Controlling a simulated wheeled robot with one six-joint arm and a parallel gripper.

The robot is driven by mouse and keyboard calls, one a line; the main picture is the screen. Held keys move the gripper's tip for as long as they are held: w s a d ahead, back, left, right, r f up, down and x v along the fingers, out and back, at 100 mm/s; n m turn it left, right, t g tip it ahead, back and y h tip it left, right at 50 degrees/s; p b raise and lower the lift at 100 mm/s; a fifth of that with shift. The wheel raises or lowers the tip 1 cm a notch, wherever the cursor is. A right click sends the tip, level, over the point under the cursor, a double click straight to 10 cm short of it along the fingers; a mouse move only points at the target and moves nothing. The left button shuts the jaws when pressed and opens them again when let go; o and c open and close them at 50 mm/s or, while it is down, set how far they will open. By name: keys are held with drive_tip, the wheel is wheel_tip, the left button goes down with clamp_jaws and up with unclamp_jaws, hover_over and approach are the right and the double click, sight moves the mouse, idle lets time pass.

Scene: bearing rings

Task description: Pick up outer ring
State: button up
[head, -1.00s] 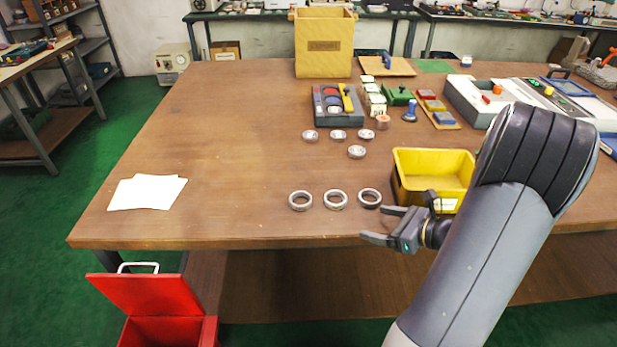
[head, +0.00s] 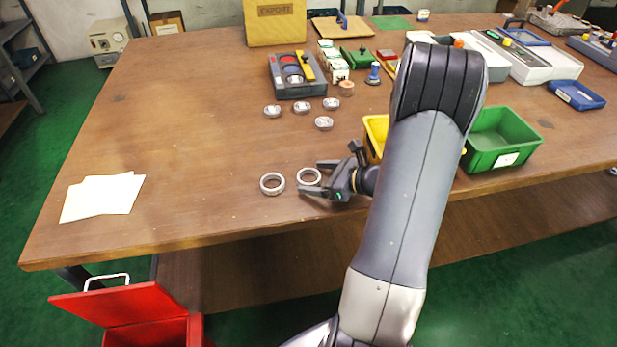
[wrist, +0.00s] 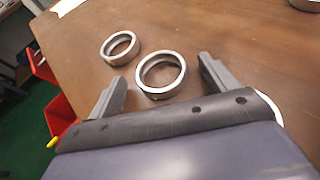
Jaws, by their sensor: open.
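Two metal outer rings lie flat on the brown table in the head view, a left one (head: 263,187) and a second one (head: 300,174) to its right. My gripper (head: 310,178) is open, with its fingertips on either side of the second ring. In the wrist view that ring (wrist: 142,84) sits between the two open fingers (wrist: 161,70), with no contact visible. The left ring (wrist: 106,53) lies just beyond the left finger. A pale curved rim (wrist: 271,104) shows at the right, mostly hidden by my gripper; it may be a third ring.
Several small bearing parts (head: 324,123) lie farther back. A yellow bin (head: 374,125) is partly hidden behind my arm, and a green bin (head: 520,142) stands right of it. White papers (head: 100,197) lie at the left.

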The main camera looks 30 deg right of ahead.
drive_tip(key=shift+w+a+f, duration=0.15)
drive_tip(key=shift+w+a, duration=0.1)
drive_tip(key=shift+w, duration=0.15)
drive_tip(key=c, duration=1.1)
